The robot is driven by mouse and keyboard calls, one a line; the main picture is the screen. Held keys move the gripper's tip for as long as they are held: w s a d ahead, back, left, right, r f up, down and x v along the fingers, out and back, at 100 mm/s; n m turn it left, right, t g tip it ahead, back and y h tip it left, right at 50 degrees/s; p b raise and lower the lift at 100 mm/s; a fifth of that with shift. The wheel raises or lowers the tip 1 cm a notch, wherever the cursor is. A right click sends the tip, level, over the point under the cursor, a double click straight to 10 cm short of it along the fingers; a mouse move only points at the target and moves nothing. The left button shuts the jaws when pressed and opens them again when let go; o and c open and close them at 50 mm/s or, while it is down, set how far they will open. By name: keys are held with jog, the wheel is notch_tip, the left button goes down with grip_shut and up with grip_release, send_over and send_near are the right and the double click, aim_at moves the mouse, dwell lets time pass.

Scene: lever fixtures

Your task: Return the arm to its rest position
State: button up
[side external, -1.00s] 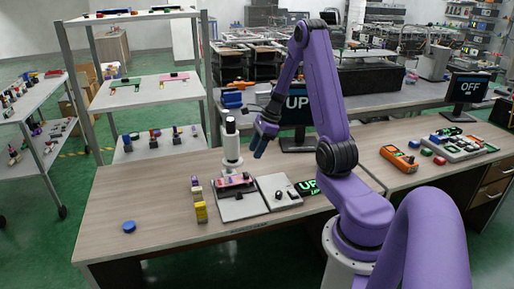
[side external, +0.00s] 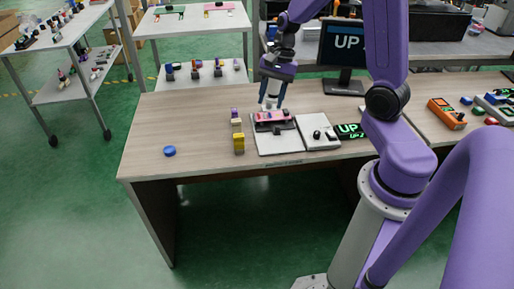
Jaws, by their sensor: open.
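My gripper (side external: 272,103) points down over the left fixture plate (side external: 278,144), with its dark blue fingers apart. A white post shows between the fingers in the picture; I cannot tell whether they are around it or in front of it. The fixture's pink-topped dark block (side external: 272,122) lies just below the fingertips, and I cannot tell whether they touch. A second light plate (side external: 318,134) with small black knobs lies to its right.
An orange device (side external: 447,113) lies at the right. Shelves (side external: 200,72) stand behind.

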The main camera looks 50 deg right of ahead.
jog(key=s+a+r+n+g+h, duration=0.1)
jog(key=s+a+r+n+h, duration=0.15)
jog(key=s+a+n, duration=0.75)
jog(key=s+a+r+n, duration=0.1)
jog(key=s+n, duration=0.5)
jog(key=n, duration=0.2)
jog(key=s+a+r+n, duration=0.1)
jog(key=s+n, duration=0.4)
jog(key=n, duration=0.2)
jog(key=shift+s+a+r+n+t, duration=0.3)
jog(key=shift+s+a+n+t, duration=0.1)
